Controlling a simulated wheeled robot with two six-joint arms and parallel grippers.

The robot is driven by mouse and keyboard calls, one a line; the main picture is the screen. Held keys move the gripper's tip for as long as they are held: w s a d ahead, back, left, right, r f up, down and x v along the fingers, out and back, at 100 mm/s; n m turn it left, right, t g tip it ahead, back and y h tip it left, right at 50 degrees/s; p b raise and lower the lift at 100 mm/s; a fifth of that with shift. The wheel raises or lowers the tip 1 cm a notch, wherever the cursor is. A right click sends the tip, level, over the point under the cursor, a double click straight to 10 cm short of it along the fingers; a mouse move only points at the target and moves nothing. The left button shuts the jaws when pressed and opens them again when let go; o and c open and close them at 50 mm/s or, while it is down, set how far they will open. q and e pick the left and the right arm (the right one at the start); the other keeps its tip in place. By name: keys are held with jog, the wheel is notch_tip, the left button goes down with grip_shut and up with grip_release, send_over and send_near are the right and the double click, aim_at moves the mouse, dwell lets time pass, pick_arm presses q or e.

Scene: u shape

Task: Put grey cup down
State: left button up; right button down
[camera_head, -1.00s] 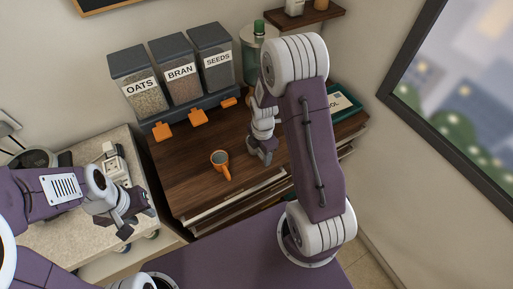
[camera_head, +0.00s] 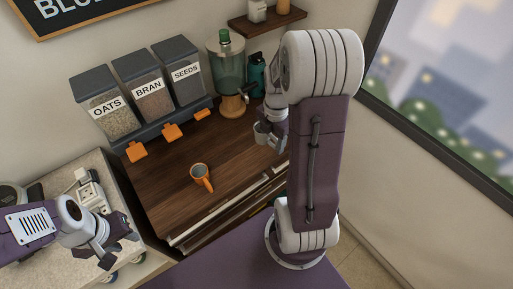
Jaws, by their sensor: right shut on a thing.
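The small grey cup (camera_head: 261,132) is at the right part of the dark wooden counter, at my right gripper (camera_head: 270,139). The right gripper is shut on it, and the fingers are partly hidden by my own arm. I cannot tell whether the cup's base touches the counter. My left gripper (camera_head: 119,249) is open and empty, over the pale counter at the lower left.
Oats, bran and seeds dispensers (camera_head: 149,96) line the back. A glass drink dispenser (camera_head: 230,75) and a teal bottle (camera_head: 256,74) stand behind the cup. The counter around the mug is clear.

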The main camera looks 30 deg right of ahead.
jog(key=shift+s+d+r, duration=0.2)
jog(key=shift+d+r, duration=0.15)
jog(key=shift+d, duration=0.1)
jog(key=w+a+f+m, duration=0.2)
jog(key=a+m, duration=0.5)
jog(key=m, duration=0.3)
jog(key=w+a+f+m, duration=0.2)
jog(key=a+m, duration=0.5)
jog(key=m, duration=0.2)
jog(key=shift+a+f+m, duration=0.15)
jog(key=shift+f+m, duration=0.15)
jog(key=shift+m, duration=0.1)
